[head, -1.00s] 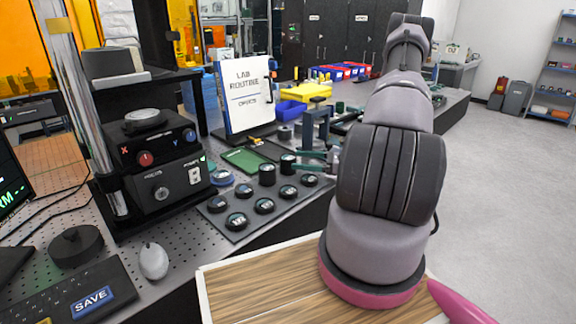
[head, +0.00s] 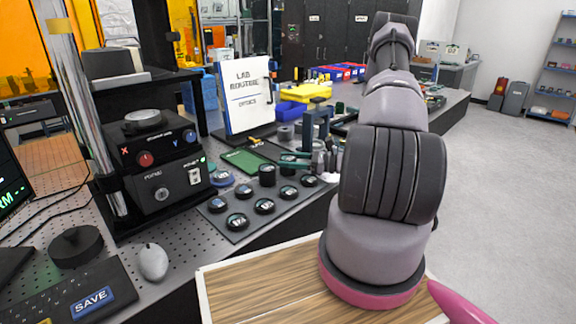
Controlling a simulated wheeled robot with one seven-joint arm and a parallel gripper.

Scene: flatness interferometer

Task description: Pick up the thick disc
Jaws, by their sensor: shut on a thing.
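A black thick disc (head: 288,168) is at the back of the dark mat (head: 228,230), partly hidden by the fingers. My gripper (head: 293,160), with green fingers, reaches in from the right and is shut on this disc. I cannot tell whether the disc is off the mat. Another tall black disc (head: 267,175) stands just to the left, apart from the fingers. Several lower black discs with pale markings, such as one near the front (head: 237,221), lie on the mat.
A black instrument (head: 165,175) is at left. A dark blue frame (head: 316,127) and yellow bin (head: 306,92) are behind my gripper.

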